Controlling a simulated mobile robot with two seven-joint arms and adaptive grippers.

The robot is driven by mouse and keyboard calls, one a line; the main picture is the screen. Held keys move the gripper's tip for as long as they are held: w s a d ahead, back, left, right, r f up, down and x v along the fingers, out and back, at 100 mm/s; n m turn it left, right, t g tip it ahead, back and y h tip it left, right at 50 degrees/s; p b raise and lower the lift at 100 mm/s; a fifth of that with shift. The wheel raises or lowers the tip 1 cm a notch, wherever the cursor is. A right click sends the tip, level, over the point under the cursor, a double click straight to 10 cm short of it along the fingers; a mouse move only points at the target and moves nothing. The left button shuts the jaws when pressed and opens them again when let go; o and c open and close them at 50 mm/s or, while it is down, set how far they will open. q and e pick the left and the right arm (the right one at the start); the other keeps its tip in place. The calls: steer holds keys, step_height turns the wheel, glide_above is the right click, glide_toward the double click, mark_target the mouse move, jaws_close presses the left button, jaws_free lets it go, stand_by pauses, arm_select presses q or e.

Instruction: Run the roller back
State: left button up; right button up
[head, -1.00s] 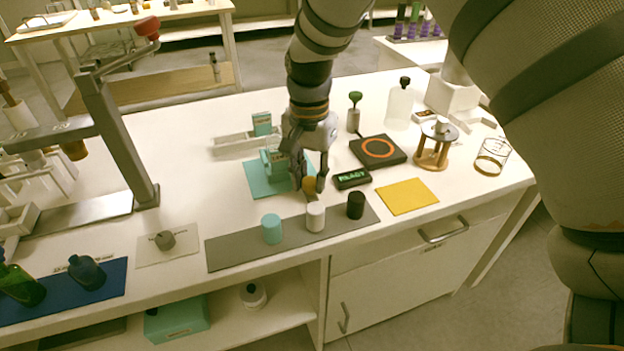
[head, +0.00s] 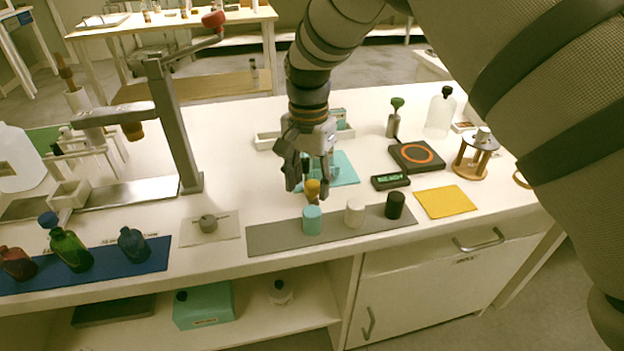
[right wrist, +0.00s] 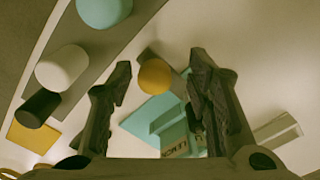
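No part is clearly marked as the roller. A small amber round-topped piece (head: 313,187) stands near the front left of the teal mat (head: 347,176), behind the grey strip (head: 275,236). My right gripper (head: 309,180) is above it, fingers pointing down. In the right wrist view, the amber top (right wrist: 154,76) lies between the spread fingers (right wrist: 160,75), with a gap on each side. The gripper looks open. A teal cylinder (head: 312,220), a white one (head: 355,212) and a black one (head: 395,205) stand on the strip. My left gripper is out of view.
A teal lettered holder (right wrist: 173,128) stands on the mat. A black pad with an orange ring (head: 417,156), a small display (head: 390,182) and a yellow mat (head: 446,202) lie to the right. A metal lever stand (head: 178,125) rises at left, behind bottles on a blue mat (head: 103,262).

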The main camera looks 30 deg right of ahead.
mark_target(309, 185)
step_height(309, 185, up, 12)
stand_by(0.5)
stand_by(0.3)
